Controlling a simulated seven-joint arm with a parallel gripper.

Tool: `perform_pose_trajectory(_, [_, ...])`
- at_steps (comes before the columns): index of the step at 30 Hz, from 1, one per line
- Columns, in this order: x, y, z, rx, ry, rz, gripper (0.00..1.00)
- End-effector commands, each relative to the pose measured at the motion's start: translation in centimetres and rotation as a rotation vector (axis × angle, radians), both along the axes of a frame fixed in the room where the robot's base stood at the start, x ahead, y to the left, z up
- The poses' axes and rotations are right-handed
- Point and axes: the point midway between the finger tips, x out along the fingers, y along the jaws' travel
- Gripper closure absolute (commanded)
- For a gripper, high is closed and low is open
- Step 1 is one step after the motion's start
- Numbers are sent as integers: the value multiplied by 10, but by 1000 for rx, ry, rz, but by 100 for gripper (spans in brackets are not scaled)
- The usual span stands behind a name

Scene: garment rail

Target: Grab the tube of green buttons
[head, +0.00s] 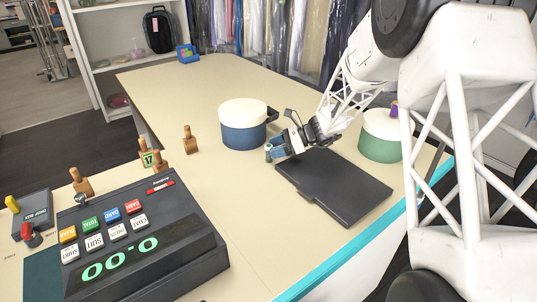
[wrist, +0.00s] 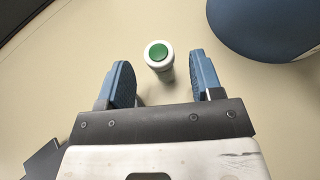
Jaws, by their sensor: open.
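The tube of green buttons (wrist: 159,54) is a small white cylinder with a green top, standing on the counter in the wrist view. It also shows in the head view as a small green shape (head: 268,153), partly hidden by my fingers. My gripper (wrist: 161,72) is open, with one blue finger on each side and the tube centred in the gap, near the fingertips. No finger visibly touches it. In the head view my gripper (head: 276,149) is low over the counter.
A blue round box with a cream lid (head: 243,138) stands close by; a green one (head: 380,148) is at right. A flat black slab (head: 335,186) lies in front of my gripper. A cash register (head: 140,245) and wooden stamps (head: 188,140) are at left.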

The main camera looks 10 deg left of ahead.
Motion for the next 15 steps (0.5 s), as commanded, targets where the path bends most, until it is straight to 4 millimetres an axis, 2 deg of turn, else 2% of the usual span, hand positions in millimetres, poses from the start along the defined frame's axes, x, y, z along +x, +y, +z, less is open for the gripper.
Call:
perform_pose_trajectory(9, [-6, 32, -15, 0, 2, 1, 40])
perform_pose_trajectory(15, [-8, 40, -18, 0, 1, 1, 40])
